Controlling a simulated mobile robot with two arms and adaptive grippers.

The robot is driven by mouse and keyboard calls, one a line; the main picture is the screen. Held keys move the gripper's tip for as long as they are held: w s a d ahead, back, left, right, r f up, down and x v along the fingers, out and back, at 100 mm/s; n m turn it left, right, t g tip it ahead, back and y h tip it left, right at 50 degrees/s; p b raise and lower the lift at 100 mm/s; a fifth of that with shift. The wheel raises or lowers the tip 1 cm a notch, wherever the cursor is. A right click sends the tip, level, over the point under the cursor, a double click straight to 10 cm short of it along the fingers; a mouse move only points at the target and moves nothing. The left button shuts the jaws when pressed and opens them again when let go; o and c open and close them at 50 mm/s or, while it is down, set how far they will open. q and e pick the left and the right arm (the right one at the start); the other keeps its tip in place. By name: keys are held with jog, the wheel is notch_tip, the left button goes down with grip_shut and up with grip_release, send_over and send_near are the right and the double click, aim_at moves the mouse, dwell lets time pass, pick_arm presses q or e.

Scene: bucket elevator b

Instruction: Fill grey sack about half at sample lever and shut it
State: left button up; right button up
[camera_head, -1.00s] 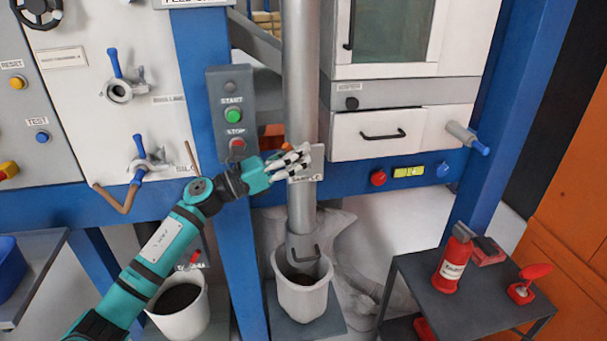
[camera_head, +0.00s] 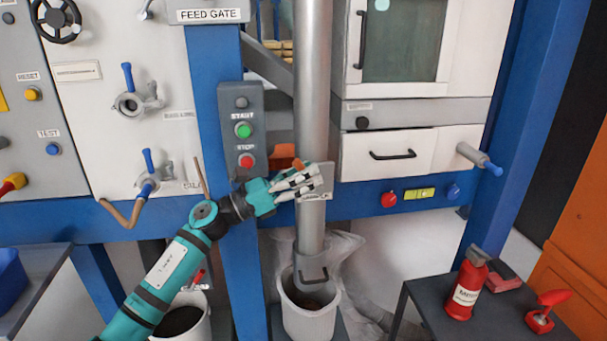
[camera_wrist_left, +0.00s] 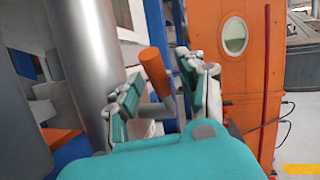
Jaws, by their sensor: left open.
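My left gripper (camera_head: 303,181) is open at the steel pipe (camera_head: 313,100), by the small label plate on it. In the left wrist view, an orange-tipped lever (camera_wrist_left: 155,72) stands between the two open fingers (camera_wrist_left: 165,100), with no clear grip on it. Its orange tip also shows just above the fingers in the head view. At the pipe's foot stands a pale grey open container (camera_head: 311,318) with the pipe's end at its mouth. I cannot tell if this is the grey sack. Crumpled translucent sheeting (camera_head: 345,255) lies behind it. My right gripper is out of view.
A start/stop box (camera_head: 243,130) hangs on the blue post left of the pipe. A white bucket (camera_head: 183,318) with dark contents stands lower left. A dark side table (camera_head: 425,300) at right holds a red bottle (camera_head: 466,285) and a red-handled tool (camera_head: 543,312).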

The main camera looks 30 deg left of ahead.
pick_arm(q)
jog(key=v, duration=1.2)
jog(key=shift+d+f, duration=0.1)
jog(key=shift+f, duration=0.1)
